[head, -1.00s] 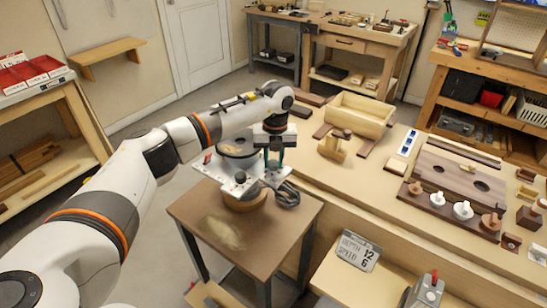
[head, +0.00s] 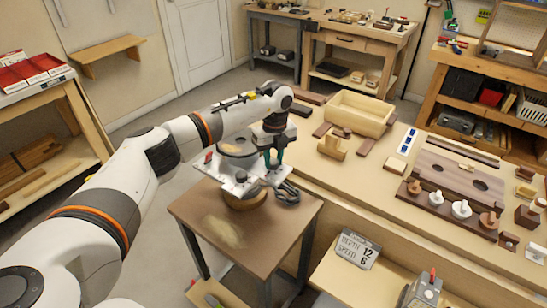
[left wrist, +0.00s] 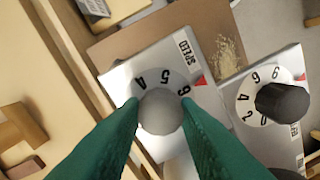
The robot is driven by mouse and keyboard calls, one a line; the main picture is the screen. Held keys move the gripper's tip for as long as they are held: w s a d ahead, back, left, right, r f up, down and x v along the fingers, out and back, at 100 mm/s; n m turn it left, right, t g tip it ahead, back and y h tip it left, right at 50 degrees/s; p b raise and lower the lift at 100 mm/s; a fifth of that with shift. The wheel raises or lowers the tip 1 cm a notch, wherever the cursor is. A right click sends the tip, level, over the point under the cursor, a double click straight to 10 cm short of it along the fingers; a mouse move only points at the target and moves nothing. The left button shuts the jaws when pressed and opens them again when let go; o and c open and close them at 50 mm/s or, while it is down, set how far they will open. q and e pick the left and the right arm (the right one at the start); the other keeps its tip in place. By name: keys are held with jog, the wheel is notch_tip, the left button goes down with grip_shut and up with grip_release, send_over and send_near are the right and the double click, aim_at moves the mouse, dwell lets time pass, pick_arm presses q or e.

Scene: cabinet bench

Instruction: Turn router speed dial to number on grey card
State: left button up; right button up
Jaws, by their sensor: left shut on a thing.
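The router (head: 233,178) stands on a small brown table, its grey plate facing up. In the left wrist view the round grey speed dial (left wrist: 161,112) lies between the green fingers of my left gripper (left wrist: 160,118), which is shut on it. The digits 4, 5 and 6 show around its upper rim. A red mark (left wrist: 199,81) is on the plate just beyond the 6. In the head view my left gripper (head: 273,158) reaches down at the router; the dial is too small to make out there. The grey card (head: 356,249) reads DEPTH 12, SPEED 6. My right gripper is not in view.
A second, black dial (left wrist: 283,103) with its own digits sits right of the speed dial. The long bench (head: 350,182) with wooden parts runs close on the right.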

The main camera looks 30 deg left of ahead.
aim_at(275, 160)
pick_arm(q)
jog(key=shift+r, duration=0.1)
jog(key=o, duration=1)
jog(key=shift+c, duration=0.2)
notch_tip(275, 160, up, 12)
jog(key=b, duration=0.3)
jog(key=shift+w, duration=0.2)
